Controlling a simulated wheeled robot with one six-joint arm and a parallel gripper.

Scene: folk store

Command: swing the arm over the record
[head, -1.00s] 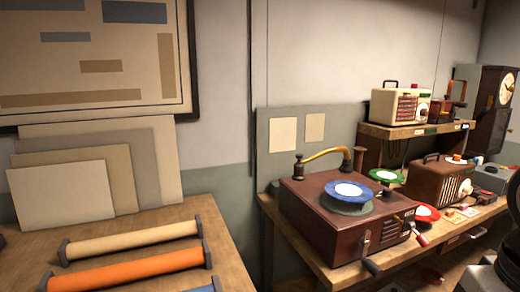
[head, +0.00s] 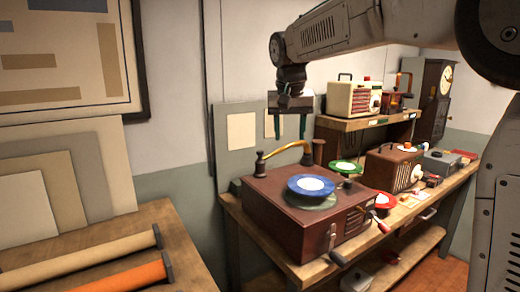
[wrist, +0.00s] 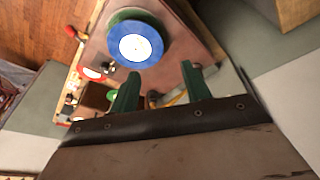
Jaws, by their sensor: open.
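The blue record (head: 298,184) with a white label lies on the turntable on top of a dark red record player (head: 262,205). It also shows in the wrist view (wrist: 120,50). The curved brass arm (head: 285,155) runs along the player's back edge, behind the record and not over it. My gripper (head: 291,132) points down above the back of the player, above the brass arm. Its two green fingers are apart and empty. In the wrist view, part of the brass arm (wrist: 178,98) shows between my fingers (wrist: 160,82), partly hidden by them.
A crank handle (head: 352,270) sticks out at the player's front. Fabric rolls (head: 75,268) lie on the left table.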

